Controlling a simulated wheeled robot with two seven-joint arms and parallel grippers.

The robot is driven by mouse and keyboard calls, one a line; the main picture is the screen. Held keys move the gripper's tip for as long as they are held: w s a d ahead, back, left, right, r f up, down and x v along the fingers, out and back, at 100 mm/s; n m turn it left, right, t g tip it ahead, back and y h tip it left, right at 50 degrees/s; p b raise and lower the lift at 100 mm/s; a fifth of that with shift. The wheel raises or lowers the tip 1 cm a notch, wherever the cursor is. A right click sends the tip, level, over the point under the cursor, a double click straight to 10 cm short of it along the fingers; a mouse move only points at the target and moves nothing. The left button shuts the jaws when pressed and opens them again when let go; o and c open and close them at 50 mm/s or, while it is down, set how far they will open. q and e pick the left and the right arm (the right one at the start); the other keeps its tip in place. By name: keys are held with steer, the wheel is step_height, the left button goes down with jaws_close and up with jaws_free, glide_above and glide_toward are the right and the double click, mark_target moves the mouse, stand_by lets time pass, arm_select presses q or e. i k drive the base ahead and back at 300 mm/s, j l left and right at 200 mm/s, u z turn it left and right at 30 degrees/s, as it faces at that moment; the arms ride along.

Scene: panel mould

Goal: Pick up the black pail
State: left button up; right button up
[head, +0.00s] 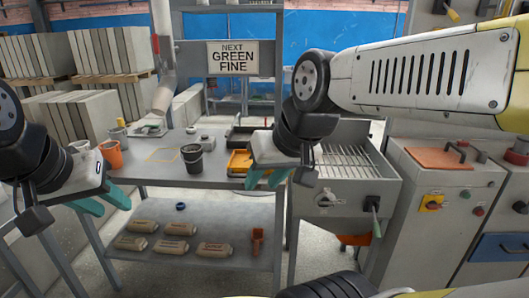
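The black pail (193,160) stands upright on the grey workbench (220,175), right of the orange cup. My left gripper (106,203) is at the bench's left front, apart from the pail, its teal fingers spread with nothing visible between them. My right gripper (268,179) is to the right of the pail, near the bench's right front edge and the yellow tray. Its teal fingers also look apart and empty. The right arm covers part of the bench's right end.
An orange cup (112,154) and a grey cup (79,147) stand left on the bench. A yellow tray (239,161) lies near my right gripper. A lower shelf (200,215) holds several labelled bags. A machine with a slatted top (345,165) stands to the right.

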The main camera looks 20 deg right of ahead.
mark_target(193, 153)
steer(key=i+j+z, duration=0.15)
steer(key=i+j, duration=0.95)
steer(key=i, duration=0.1)
